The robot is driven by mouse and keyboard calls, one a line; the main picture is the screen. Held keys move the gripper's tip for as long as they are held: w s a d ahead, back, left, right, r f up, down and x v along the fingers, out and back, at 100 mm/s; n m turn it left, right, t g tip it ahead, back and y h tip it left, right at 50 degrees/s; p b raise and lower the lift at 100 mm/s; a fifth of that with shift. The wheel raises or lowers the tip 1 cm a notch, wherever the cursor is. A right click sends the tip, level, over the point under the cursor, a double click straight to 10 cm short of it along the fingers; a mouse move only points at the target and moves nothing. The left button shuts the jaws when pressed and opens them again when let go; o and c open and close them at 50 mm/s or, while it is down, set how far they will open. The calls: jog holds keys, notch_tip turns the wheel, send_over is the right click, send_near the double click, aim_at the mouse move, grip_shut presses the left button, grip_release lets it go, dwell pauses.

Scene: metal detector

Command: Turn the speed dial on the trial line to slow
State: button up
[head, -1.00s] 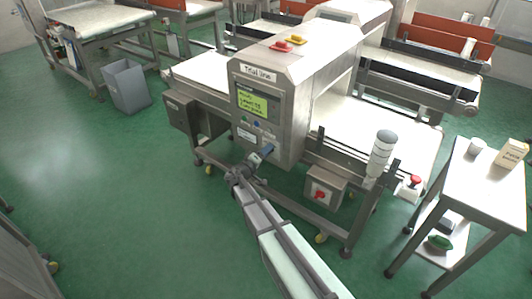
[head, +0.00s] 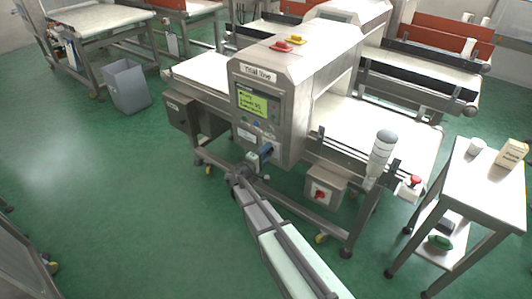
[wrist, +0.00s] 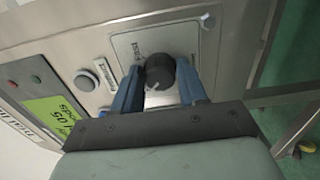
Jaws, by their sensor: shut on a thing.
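The trial line is a metal detector (head: 312,62) with a "Trial line" label and a lit green-yellow screen (head: 258,104) on its front panel. In the head view my gripper (head: 262,155) is at the panel's lower front and mostly hides the dial.
A grey push button (wrist: 86,80) sits beside the dial plate. A box with a red switch (head: 321,192) is mounted low on the frame. A steel side table (head: 485,185) stands at right, and a grey bin (head: 127,88) at left. The green floor in front is clear.

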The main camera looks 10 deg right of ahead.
jog(key=o, duration=1.1)
jog(key=shift+c, duration=0.2)
jog(key=v, duration=1.3)
jog(key=shift+s+a, duration=0.25)
jog(key=shift+n, duration=0.3)
